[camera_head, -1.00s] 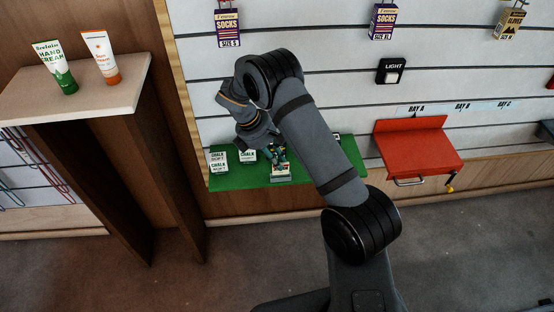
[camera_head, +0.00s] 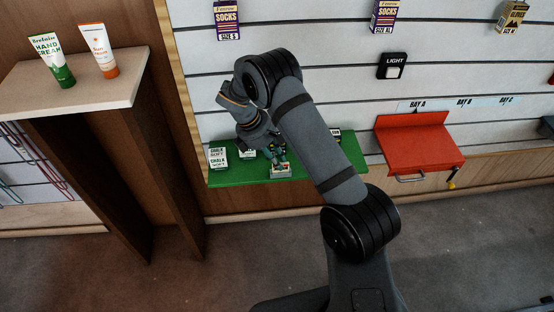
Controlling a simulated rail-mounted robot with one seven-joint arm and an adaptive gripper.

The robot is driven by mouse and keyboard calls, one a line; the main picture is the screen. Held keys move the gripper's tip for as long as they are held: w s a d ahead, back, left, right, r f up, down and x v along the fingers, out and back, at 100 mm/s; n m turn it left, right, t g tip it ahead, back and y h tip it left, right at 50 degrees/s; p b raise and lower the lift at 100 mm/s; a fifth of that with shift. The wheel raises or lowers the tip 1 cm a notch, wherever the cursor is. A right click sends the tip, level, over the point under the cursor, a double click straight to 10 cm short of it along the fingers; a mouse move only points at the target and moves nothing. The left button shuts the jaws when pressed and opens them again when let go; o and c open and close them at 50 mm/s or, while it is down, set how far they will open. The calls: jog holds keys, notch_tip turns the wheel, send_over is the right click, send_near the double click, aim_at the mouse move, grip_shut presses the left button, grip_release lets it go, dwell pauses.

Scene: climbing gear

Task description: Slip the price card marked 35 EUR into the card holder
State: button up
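My gripper (camera_head: 275,153) is low over the front of the green shelf (camera_head: 235,178), its fingers pointing down. A small pale block-like item (camera_head: 281,171) stands at the shelf's front edge just below the fingertips. It could be the card holder, but it is too small to tell, and whether the fingers touch it is unclear. I cannot make out the 35 EUR price card or read any price. The gripper's fingers are too small and dark to tell whether they are open or shut.
White chalk boxes (camera_head: 218,157) stand left of my gripper, and another box (camera_head: 247,153) is close beside it. My arm hides the shelf's middle. A red bay (camera_head: 420,150) is at the right, and a wooden stand with tubes (camera_head: 75,100) at the left.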

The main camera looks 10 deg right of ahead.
jog(key=o, duration=0.5)
jog(key=shift+r, duration=0.15)
jog(key=v, duration=1.1)
jog(key=shift+a+r, duration=0.2)
jog(key=shift+r, duration=0.15)
jog(key=shift+f, duration=0.1)
jog(key=x, duration=1.1)
jog(key=shift+d+f, duration=0.15)
jog(key=shift+f, duration=0.05)
jog(key=shift+w+r+p, duration=0.1)
jog(key=shift+r+p, duration=0.5)
jog(key=shift+r, duration=0.4)
jog(key=shift+f, duration=0.1)
